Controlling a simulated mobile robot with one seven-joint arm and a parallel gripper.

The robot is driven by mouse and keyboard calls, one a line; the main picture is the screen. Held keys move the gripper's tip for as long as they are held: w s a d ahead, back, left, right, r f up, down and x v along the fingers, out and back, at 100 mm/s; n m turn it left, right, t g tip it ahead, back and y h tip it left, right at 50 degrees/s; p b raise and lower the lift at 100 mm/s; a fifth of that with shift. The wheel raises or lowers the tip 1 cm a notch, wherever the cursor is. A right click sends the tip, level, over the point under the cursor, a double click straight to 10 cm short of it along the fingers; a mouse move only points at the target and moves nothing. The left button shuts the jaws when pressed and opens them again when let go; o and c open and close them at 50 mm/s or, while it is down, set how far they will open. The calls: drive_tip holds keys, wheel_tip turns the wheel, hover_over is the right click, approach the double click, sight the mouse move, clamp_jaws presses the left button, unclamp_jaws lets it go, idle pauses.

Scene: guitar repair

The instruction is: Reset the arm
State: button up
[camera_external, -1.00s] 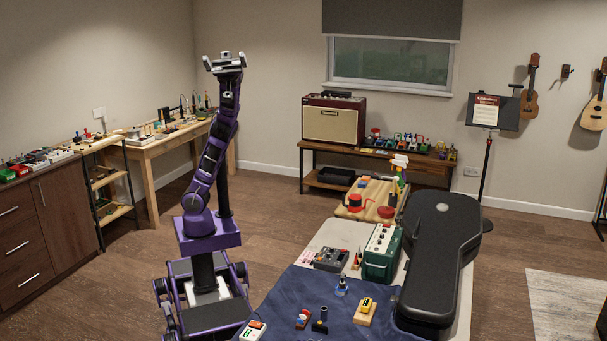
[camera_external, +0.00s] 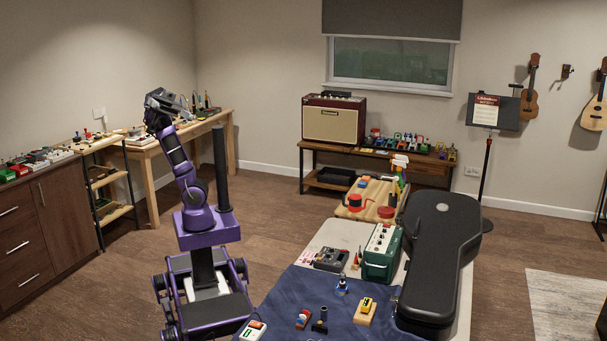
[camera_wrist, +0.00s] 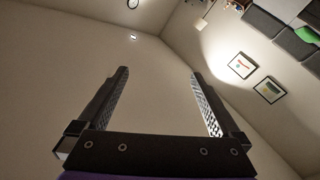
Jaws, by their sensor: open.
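My gripper (camera_external: 160,105) is at the top of my purple arm, left of my black column in the external view. The arm is raised and leans up and to the left. In the wrist view my gripper (camera_wrist: 158,95) shows two dark fingers standing wide apart with nothing between them. The fingers themselves are too small to make out in the external view.
A wooden workbench (camera_external: 146,150) with tools stands behind my arm. A brown cabinet (camera_external: 70,215) is at the left. A table with a blue cloth (camera_external: 285,310), pedals and a black guitar case (camera_external: 437,255) lies to my right. Open floor (camera_external: 265,225) lies between.

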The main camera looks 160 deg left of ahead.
drive_tip(key=s+a+f+m+g, duration=0.2)
drive_tip(key=s+a+f+g, duration=0.1)
drive_tip(key=s+f, duration=0.7)
drive_tip(key=s+a+f+m+g+h, duration=0.1)
drive_tip(key=s+a+f+g, duration=0.3)
drive_tip(key=s+f, duration=0.7)
drive_tip(key=s+a+f+m+g, duration=0.3)
drive_tip(key=s+f+g, duration=0.3)
drive_tip(key=f, duration=1.5)
drive_tip(key=s, duration=0.4)
drive_tip(key=shift+s+a+f+h, duration=0.2)
drive_tip(key=shift+s+f+h, duration=0.1)
drive_tip(key=shift+s+f, duration=0.05)
